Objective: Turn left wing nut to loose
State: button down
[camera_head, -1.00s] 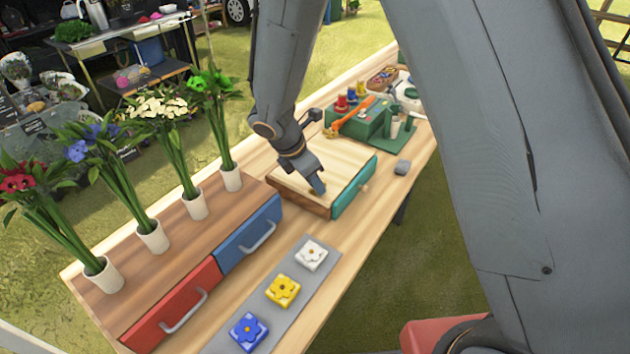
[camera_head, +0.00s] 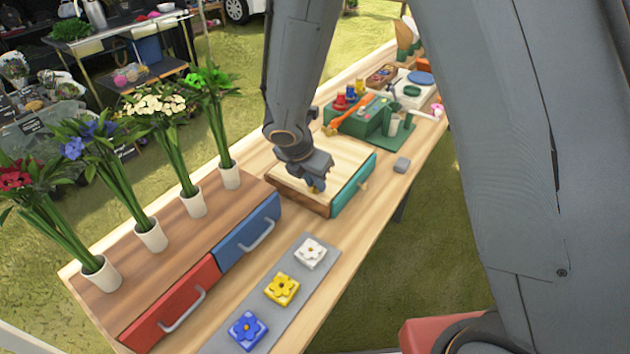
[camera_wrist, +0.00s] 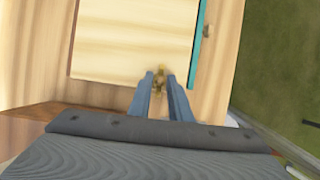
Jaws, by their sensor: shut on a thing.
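A small brass wing nut (camera_wrist: 159,79) shows between my fingertips in the wrist view, at the near edge of the pale wooden board. My gripper (camera_wrist: 162,90) is pointed down over it and shut on it, with one blue finger on each side. In the head view my gripper (camera_head: 317,186) is at the front corner of the wooden box (camera_head: 335,165) with a teal front (camera_head: 353,187), and it mostly hides the nut. A small knob (camera_head: 364,185) sticks out of the teal front. No second wing nut can be made out.
White pots (camera_head: 150,235) with flowers stand left on a cabinet with red (camera_head: 170,303) and blue (camera_head: 247,232) drawers. A grey mat (camera_head: 263,297) in front holds white, yellow and blue flower tiles. A green stand (camera_head: 372,122) is behind.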

jog(key=shift+s+d, duration=0.1)
jog(key=c, duration=1.6)
grip_release()
jog(key=shift+r, duration=0.15)
jog(key=v, duration=0.7)
jog(key=shift+s+r, duration=0.15)
jog(key=shift+r, duration=0.05)
jog(key=s+d+m+y+b, duration=0.1)
jog(key=s+d+m, duration=0.3)
jog(key=m, duration=0.5)
jog(key=s+d+m+g+b, duration=0.1)
jog(key=s+d+m, duration=0.3)
jog(key=d+m, duration=0.3)
jog(key=s+d+r+m+g+y+b, duration=0.1)
jog(key=s+d+m, duration=0.3)
jog(key=m, duration=0.8)
jog(key=shift+s+d+m+y, duration=0.15)
jog(key=shift+d+m+y, duration=0.15)
jog(key=shift+d, duration=0.75)
